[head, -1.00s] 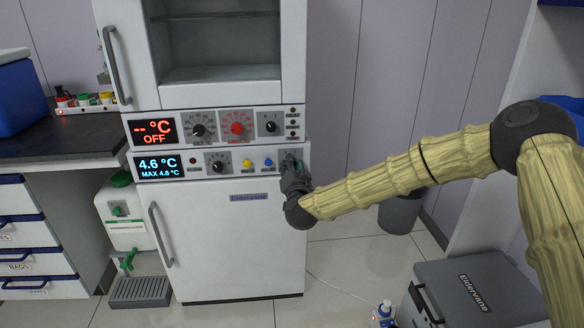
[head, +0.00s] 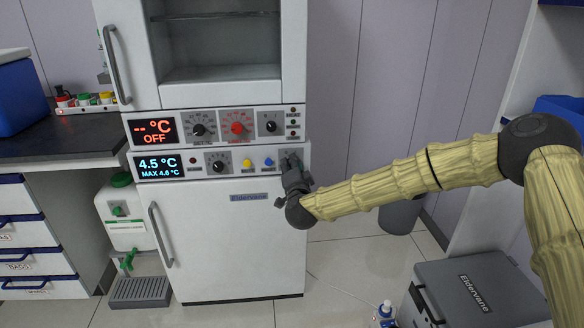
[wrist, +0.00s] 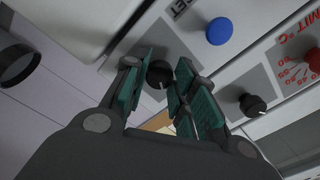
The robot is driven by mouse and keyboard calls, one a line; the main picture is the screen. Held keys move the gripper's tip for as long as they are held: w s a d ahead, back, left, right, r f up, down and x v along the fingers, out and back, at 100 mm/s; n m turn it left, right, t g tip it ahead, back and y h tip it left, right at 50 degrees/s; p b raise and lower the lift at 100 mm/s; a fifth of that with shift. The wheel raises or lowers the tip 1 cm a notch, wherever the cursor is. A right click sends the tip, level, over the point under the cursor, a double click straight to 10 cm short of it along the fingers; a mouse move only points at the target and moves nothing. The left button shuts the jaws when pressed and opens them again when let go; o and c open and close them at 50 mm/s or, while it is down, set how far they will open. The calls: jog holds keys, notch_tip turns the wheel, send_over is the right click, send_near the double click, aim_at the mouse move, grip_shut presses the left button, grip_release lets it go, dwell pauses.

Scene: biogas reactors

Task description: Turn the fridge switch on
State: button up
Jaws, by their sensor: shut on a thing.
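The fridge's lower control panel (head: 230,171) has a lit display (head: 158,167) reading 4.5 °C, MAX 4.6 °C. The black switch knob (wrist: 159,74) at the panel's right end sits between my gripper's fingers in the wrist view, with a white mark on its face. My gripper (head: 290,160) is shut on this knob, one finger on each side. In the head view the gripper hides the knob. The panel also carries a black dial (head: 218,165), a yellow button (head: 247,163) and a blue button (head: 268,162); the blue one shows in the wrist view (wrist: 220,31).
Above is a second panel with a display (head: 153,130) reading OFF, a red dial (head: 237,127) and black dials. A closed white door with a handle (head: 160,235) is below. A grey case (head: 480,290) and a bin (head: 400,214) stand at the right.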

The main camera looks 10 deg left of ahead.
jog(key=o, duration=1)
jog(key=shift+o, duration=0.2)
jog(key=shift+s, duration=0.1)
jog(key=v, duration=1.2)
